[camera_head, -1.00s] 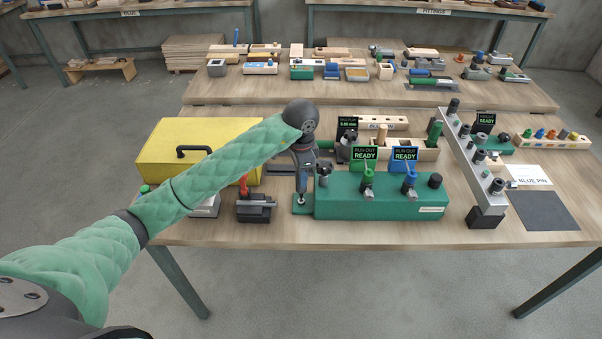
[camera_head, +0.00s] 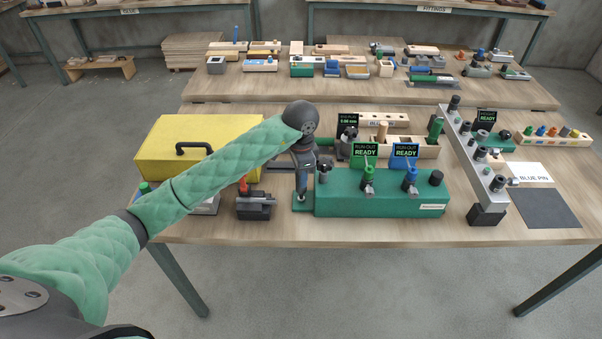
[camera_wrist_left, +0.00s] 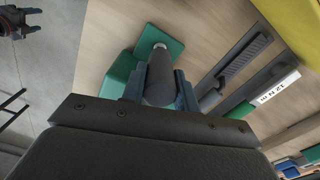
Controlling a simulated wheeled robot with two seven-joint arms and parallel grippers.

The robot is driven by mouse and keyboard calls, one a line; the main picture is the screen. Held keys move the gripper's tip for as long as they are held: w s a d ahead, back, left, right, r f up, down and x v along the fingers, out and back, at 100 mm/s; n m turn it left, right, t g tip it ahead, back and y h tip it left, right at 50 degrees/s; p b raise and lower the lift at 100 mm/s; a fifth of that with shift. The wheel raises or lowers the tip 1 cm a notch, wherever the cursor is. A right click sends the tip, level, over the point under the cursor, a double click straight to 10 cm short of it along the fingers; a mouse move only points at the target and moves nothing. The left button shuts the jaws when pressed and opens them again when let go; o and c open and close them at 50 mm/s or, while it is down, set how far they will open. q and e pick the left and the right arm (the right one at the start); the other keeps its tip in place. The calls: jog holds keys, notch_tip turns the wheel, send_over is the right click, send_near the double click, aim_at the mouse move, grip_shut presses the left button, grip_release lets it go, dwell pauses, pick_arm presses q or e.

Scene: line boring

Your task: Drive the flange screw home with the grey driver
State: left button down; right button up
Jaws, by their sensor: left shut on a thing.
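My left gripper (camera_head: 303,178) is shut on the grey driver, above the left end of the green fixture. The driver's dark grey handle (camera_wrist_left: 159,80) shows between the fingers in the left wrist view. In that view its far end points at the small green flange plate (camera_wrist_left: 163,40), with a pale metal part (camera_wrist_left: 158,48) at the meeting point. The flange plate also shows in the head view (camera_head: 302,207). The screw itself is too small to tell from the tip. A dark shape (camera_wrist_left: 18,22) in the left wrist view may be my right gripper; its jaws are unclear.
The green fixture block (camera_head: 380,202) stands right beside the flange plate, with clamps and READY signs. A dark vise (camera_head: 254,206) and a yellow toolbox (camera_head: 196,150) are to the left. A slanted grey bar (camera_head: 473,155) with several knobs stands at right. The table's front edge is close.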

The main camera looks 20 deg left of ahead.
pick_arm(q)
jog(key=m+b, duration=0.2)
jog(key=m, duration=0.1)
jog(key=shift+f+m, duration=0.25)
jog(key=shift+m, duration=0.05)
jog(key=shift+r, duration=0.2)
jog(key=shift+r+p, duration=0.4)
jog(key=shift+r, duration=0.4)
jog(key=shift+r+p, duration=2.55)
jog(key=shift+r, duration=2.45)
notch_tip(320, 180, up, 10)
jog(key=p, duration=0.7)
